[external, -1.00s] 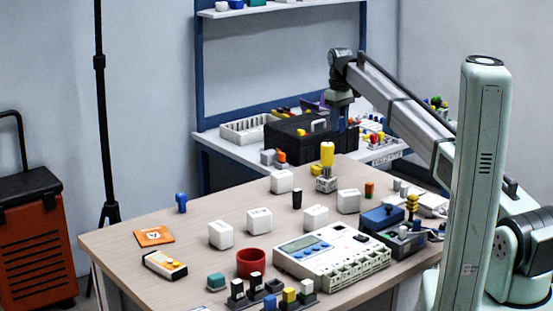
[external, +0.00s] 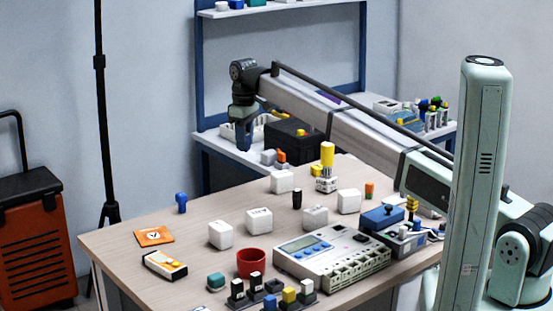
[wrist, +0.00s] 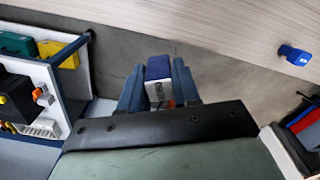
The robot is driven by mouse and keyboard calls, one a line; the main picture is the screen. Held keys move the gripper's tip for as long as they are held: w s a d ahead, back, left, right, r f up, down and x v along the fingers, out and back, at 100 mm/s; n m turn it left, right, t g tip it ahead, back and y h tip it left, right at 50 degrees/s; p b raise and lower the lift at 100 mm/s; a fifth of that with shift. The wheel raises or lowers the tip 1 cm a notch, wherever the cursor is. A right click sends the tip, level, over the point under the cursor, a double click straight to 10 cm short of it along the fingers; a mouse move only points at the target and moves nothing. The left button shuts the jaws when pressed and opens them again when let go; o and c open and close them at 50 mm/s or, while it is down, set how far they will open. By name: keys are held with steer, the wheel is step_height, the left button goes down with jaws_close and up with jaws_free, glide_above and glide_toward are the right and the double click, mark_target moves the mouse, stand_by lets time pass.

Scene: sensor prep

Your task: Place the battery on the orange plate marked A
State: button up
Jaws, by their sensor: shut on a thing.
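The orange plate (external: 154,236) lies flat at the left end of the wooden table, with a small white mark on it; the letter is too small to read. My gripper (external: 243,142) is in the air behind the table, near the back bench and to the right of and beyond the plate. In the wrist view my gripper (wrist: 158,90) is shut on a small block with a blue top and a pale, dark-marked side, which looks like the battery (wrist: 158,70). The fingers hide its sides. The held piece is not clear in the external view.
A blue knob-like piece (external: 181,202) stands near the table's back left edge, beyond the plate. White cubes (external: 220,235), a red cup (external: 251,262) and a white device (external: 331,256) fill the middle and front. A black case (external: 291,141) sits on the back bench.

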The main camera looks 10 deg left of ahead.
steer(key=s+a+n, duration=0.1)
steer(key=s+a, duration=0.6)
steer(key=s, duration=0.3)
steer(key=s+a+n, duration=0.2)
steer(key=s+a, duration=0.4)
steer(key=s, duration=0.3)
steer(key=n, duration=1)
glide_above(153, 235)
steer(key=shift+f, duration=4.75)
steer(key=shift+s+f, duration=0.1)
steer(key=o, duration=1)
steer(key=shift+o, duration=0.2)
step_height(153, 235, up, 12)
